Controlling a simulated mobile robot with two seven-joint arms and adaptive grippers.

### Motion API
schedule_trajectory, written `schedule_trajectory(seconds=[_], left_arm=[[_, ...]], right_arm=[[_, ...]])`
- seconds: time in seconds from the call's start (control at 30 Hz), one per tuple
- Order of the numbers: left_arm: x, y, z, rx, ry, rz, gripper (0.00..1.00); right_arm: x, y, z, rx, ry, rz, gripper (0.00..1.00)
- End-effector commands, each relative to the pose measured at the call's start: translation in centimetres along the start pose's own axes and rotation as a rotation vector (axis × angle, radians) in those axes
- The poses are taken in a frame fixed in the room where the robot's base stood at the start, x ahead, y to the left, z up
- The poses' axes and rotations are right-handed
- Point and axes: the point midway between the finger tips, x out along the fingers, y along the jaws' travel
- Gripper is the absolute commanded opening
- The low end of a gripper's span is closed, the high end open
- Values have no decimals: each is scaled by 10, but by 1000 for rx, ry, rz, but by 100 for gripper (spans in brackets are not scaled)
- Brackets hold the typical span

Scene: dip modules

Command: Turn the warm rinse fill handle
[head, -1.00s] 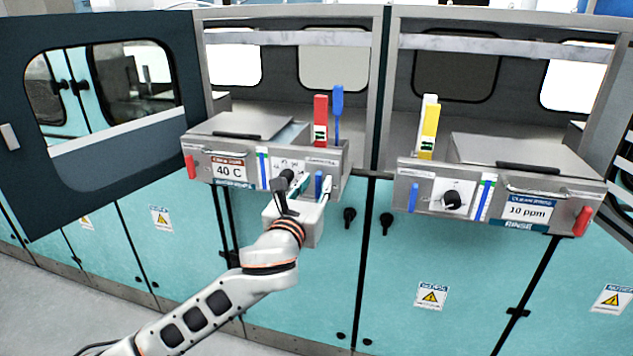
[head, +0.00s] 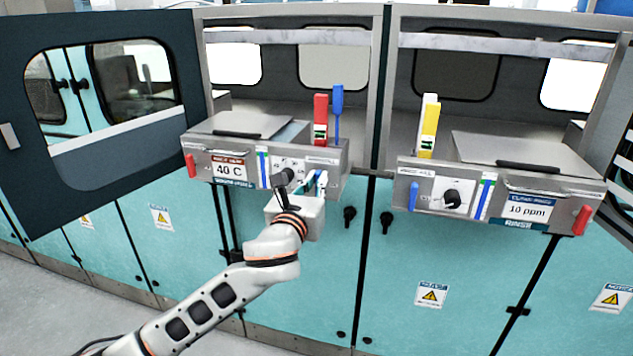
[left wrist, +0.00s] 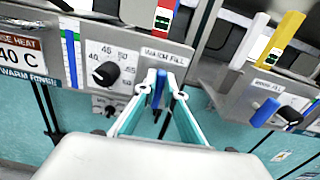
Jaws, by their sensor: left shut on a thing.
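The warm fill handle is a small blue lever (left wrist: 158,88) under the WARM FILL label (left wrist: 164,54) on the grey warm rinse module (head: 330,157). My left gripper (left wrist: 161,84) is at the lever, with its two fingers on either side of it and shut on it in the left wrist view. In the head view my left gripper (head: 315,182) is at the right part of the module's front, and the fingers mostly hide the lever. The lever still stands against the panel, roughly upright in the left wrist view. My right gripper is in neither view.
A black temperature knob (left wrist: 106,75) is just left of the lever. A red block (head: 320,120) and a blue paddle (head: 338,113) stand on top of the module. The rinse module (head: 480,210) on the right has its own blue lever (head: 413,196).

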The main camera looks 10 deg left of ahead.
Motion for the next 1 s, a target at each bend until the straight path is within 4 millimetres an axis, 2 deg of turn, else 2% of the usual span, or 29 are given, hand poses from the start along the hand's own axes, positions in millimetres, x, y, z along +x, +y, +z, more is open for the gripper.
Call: schedule_trajectory(seconds=[0.27,1.0], left_arm=[[0,3,-1,-177,1,1,0],[0,13,-6,-878,0,1,0]], right_arm=[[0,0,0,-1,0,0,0],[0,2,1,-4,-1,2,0]])
